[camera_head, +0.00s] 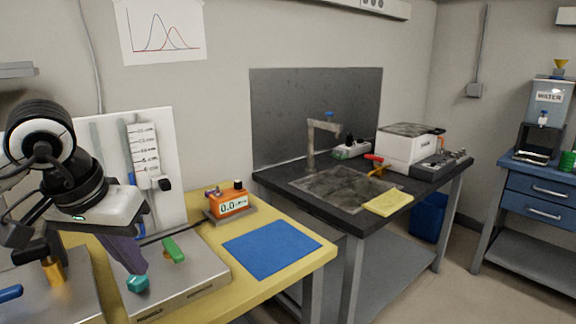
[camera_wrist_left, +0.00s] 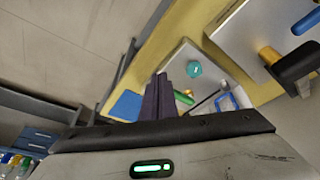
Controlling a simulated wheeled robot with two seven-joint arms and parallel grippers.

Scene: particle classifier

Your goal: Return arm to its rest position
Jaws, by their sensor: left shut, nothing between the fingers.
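My left gripper (camera_head: 137,270) hangs down from the left in the head view, over the steel box on the yellow table. Its dark fingers are together and hold nothing. In the left wrist view the closed fingers (camera_wrist_left: 158,98) point toward the table. A teal knob (camera_head: 138,284) is just by the fingertips in the head view; whether they touch it I cannot tell. It also shows in the left wrist view (camera_wrist_left: 194,68), apart from the fingers. My right gripper is in neither view.
A green handle (camera_head: 174,250) sits on the steel box (camera_head: 200,278). An orange meter (camera_head: 231,201) and a blue mat (camera_head: 270,247) are on the yellow table (camera_head: 308,262). A dark sink bench (camera_head: 270,180) stands to the right, with a yellow cloth (camera_head: 388,203). Open floor lies farther right.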

